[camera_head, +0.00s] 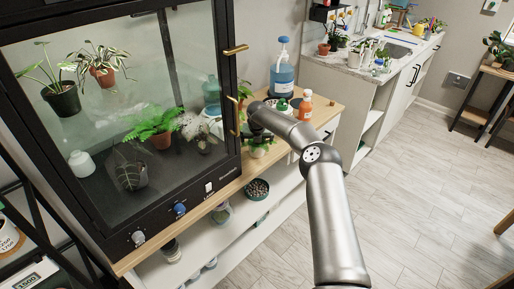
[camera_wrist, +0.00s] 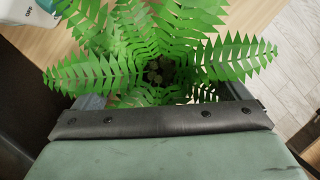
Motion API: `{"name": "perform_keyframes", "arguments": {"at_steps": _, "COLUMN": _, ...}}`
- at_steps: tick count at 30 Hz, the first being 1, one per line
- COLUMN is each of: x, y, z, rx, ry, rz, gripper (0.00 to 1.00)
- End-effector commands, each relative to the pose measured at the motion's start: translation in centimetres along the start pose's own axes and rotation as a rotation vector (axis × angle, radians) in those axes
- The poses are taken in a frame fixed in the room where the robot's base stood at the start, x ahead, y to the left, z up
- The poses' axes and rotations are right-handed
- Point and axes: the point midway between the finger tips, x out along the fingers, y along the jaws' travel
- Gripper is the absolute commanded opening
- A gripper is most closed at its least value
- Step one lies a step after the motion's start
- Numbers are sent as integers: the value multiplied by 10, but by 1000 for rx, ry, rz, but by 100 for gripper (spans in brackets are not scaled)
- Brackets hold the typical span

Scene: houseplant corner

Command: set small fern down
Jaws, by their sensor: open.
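The small fern (camera_wrist: 155,62) fills the upper middle of the wrist view, seen from above with its green fronds spread and dark soil at the centre. Its pot is mostly hidden by the fronds. In the head view a leafy plant in a pale pot, seemingly this small fern (camera_head: 260,149), stands on the wooden counter top (camera_head: 232,184) beside the glass cabinet. My gripper (camera_head: 257,135) is right over it, low at the counter, and is open. Grey finger parts show on both sides of the pot in the wrist view; whether they touch it is hidden.
A glass cabinet (camera_head: 110,110) with several plants, another fern among them, stands close to the left. A blue bottle (camera_head: 281,78) and an orange bottle (camera_head: 305,108) stand behind my gripper. A bowl of pebbles (camera_head: 257,189) sits on the lower shelf.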

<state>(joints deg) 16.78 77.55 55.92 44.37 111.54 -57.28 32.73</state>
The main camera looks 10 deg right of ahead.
Motion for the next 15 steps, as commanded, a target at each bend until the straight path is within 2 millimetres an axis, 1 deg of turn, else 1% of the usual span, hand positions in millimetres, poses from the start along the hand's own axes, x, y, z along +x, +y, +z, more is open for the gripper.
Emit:
{"name": "perform_keyframes", "arguments": {"at_steps": 3, "x": 16, "y": 1, "z": 0, "rx": 1, "ry": 1, "rz": 1, "gripper": 95}}
{"name": "perform_keyframes", "arguments": {"at_steps": 6, "x": 23, "y": 0, "z": 0, "rx": 0, "ry": 1, "rz": 0, "gripper": 95}}
{"name": "perform_keyframes", "arguments": {"at_steps": 13, "x": 24, "y": 0, "z": 0, "rx": 0, "ry": 0, "rz": 0, "gripper": 95}}
{"name": "perform_keyframes", "arguments": {"at_steps": 14, "x": 24, "y": 0, "z": 0, "rx": 0, "ry": 0, "rz": 0, "gripper": 87}}
{"name": "perform_keyframes", "arguments": {"at_steps": 15, "x": 24, "y": 0, "z": 0, "rx": 0, "ry": 0, "rz": 0, "gripper": 76}}
